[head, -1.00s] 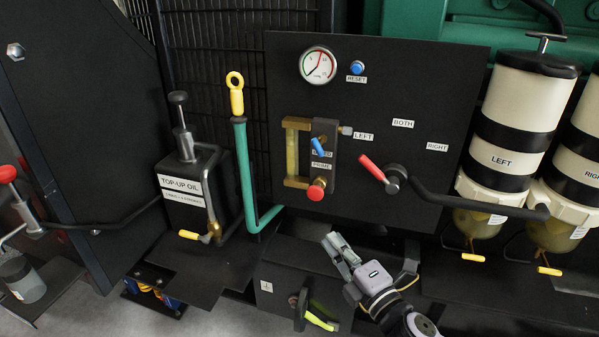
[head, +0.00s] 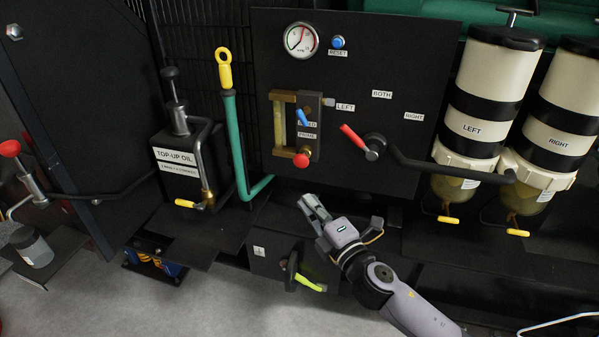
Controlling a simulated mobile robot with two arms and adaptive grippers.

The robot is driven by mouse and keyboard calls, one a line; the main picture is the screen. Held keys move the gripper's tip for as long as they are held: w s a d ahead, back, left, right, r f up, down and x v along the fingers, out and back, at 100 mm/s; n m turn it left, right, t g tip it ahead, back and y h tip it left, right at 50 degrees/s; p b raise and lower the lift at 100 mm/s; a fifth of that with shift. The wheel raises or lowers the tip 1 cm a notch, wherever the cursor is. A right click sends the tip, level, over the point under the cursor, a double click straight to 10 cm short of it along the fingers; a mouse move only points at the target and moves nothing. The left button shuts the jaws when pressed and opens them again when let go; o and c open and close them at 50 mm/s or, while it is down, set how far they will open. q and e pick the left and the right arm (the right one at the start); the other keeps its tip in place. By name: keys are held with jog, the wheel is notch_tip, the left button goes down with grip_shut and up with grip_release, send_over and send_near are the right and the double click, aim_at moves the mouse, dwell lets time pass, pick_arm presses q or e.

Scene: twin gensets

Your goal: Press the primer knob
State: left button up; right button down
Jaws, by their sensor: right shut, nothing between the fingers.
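The primer knob (head: 301,160) is a round red knob at the bottom of a brass-coloured unit on the black panel (head: 400,60), just under a label that seems to read PRIME. My right gripper (head: 309,203) is shut and empty. It shows below the knob, its fingers pointing up and slightly left, with a visible gap in the picture between fingertips and knob. How far it stands out from the panel is hard to tell. My left gripper is not in view.
A red-handled lever (head: 356,139) sits right of the knob. A teal pipe (head: 239,150) with a yellow ring stands left, beside the top-up oil box (head: 178,158). A yellow-green handle (head: 310,283) is below. Filters labelled LEFT (head: 480,100) and RIGHT (head: 555,110) hang at right.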

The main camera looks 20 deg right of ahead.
aim_at(299, 162)
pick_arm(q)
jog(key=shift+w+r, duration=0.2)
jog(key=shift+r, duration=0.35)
pick_arm(e)
jog(key=d+x, duration=0.2)
jog(key=x, duration=0.8)
jog(key=shift+w+d+r, duration=0.15)
jog(key=shift+w+d, duration=0.2)
jog(key=shift+w, duration=0.05)
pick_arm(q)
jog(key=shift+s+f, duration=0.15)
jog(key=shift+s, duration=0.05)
pick_arm(e)
jog(key=shift+w+d+b, duration=0.3)
jog(key=shift+w+d, duration=0.25)
jog(key=shift+w, duration=0.3)
jog(key=shift+w+d, duration=0.2)
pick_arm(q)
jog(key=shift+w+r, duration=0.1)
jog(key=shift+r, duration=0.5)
pick_arm(e)
jog(key=shift+r, duration=0.1)
